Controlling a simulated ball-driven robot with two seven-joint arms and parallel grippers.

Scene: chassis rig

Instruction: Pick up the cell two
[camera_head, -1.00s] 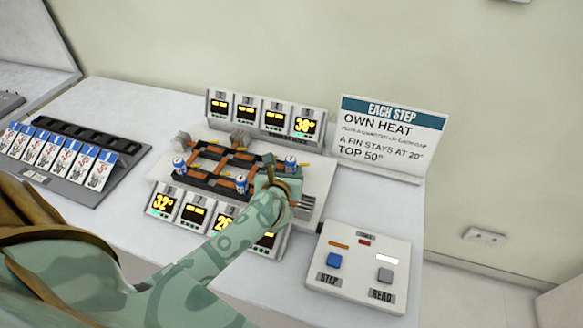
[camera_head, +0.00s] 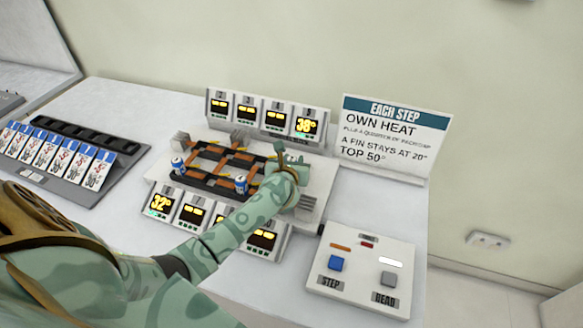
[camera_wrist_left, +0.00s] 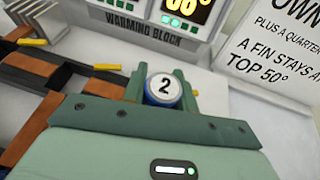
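Cell two (camera_wrist_left: 164,88) is a small can with a white top marked 2 and a blue side. In the left wrist view it stands between the two fingers of my left gripper (camera_wrist_left: 161,92), with one finger close on each side. I cannot tell whether the fingers press on it. In the head view my left gripper (camera_head: 287,167) is over the right part of the warming block rig (camera_head: 318,172) and hides cell two. My right gripper is not in view.
Two other blue-and-white cells, one at the left (camera_head: 177,165) and one at the front (camera_head: 241,185), stand on the rig. Displays line its back and front. A sign (camera_head: 390,140) stands behind right, a button panel (camera_head: 358,270) front right, and a card rack (camera_head: 75,190) left.

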